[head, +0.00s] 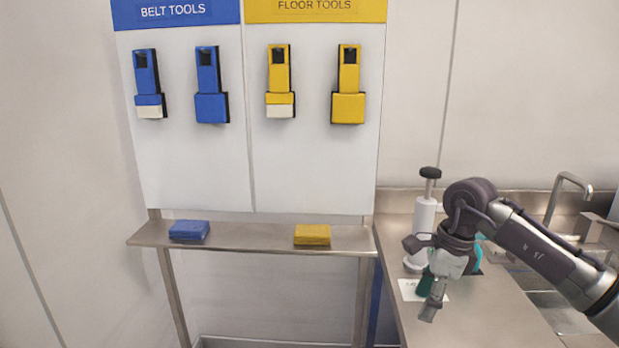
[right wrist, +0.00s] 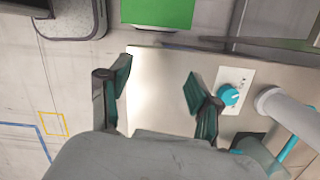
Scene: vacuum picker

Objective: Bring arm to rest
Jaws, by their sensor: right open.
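My right gripper (head: 432,294) hangs pointing down over the left part of the steel counter (head: 470,318) in the head view. In the right wrist view its two dark green-padded fingers (right wrist: 155,92) are spread apart with nothing between them. The counter's bare steel (right wrist: 157,75) shows behind the gap. In the head view the right arm reaches in from the right edge, and its wrist partly hides a white pump bottle (head: 424,217) with a black top. My left gripper is in neither view.
A white plate with a teal knob (right wrist: 230,95) lies near the fingers, beside a white cylinder (right wrist: 290,110). A sink tap (head: 567,185) stands at right. A shelf (head: 260,237) holds blue cloths (head: 189,230) and yellow cloths (head: 312,234) below the tool board (head: 190,165).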

